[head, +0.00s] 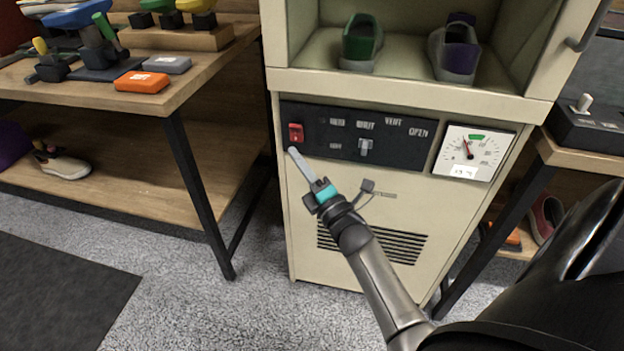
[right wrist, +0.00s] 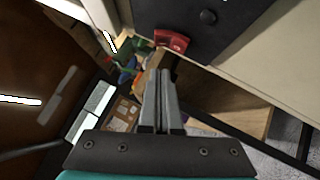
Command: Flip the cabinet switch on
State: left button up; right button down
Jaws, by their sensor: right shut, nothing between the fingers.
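The cabinet (head: 300,225) is cream, with a black control panel (head: 347,158) below its open compartment. A red switch (head: 295,132) sits at the panel's left end; it also shows at the top of the right wrist view (right wrist: 172,40). My right gripper (head: 293,152) is shut and empty, its fingertips just below the red switch in the head view. In the right wrist view the closed fingers (right wrist: 163,85) point up toward the switch, with a visible gap. Whether the switch is on or off cannot be told. My left gripper is not in view.
A grey lever (head: 365,148) and a dial gauge (head: 468,152) are on the cabinet front. Green and purple sneakers stand in the compartment (head: 400,60). A wooden table (head: 215,70) with brushes and an orange block (head: 142,82) stands left. A bench with a black box (head: 590,125) is right.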

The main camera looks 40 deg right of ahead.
aim_at(295, 130)
jog(key=shift+w+d+r+b, duration=0.15)
jog(key=shift+w+d+r, duration=0.15)
jog(key=shift+w+d, duration=0.25)
jog(key=shift+w+d+r+b, duration=0.15)
jog(key=shift+w+d+r, duration=0.15)
jog(key=shift+w+d, duration=0.25)
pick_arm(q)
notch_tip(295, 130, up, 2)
pick_arm(e)
jog(key=shift+d+r, duration=0.2)
jog(key=shift+d, duration=0.1)
jog(key=shift+w+d+r+m+g+p, duration=0.2)
jog(key=shift+r+m+g+p, duration=0.15)
jog(key=shift+p, duration=0.8)
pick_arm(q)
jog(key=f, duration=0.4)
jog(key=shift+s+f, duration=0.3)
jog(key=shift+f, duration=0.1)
pick_arm(e)
jog(key=shift+f, duration=0.1)
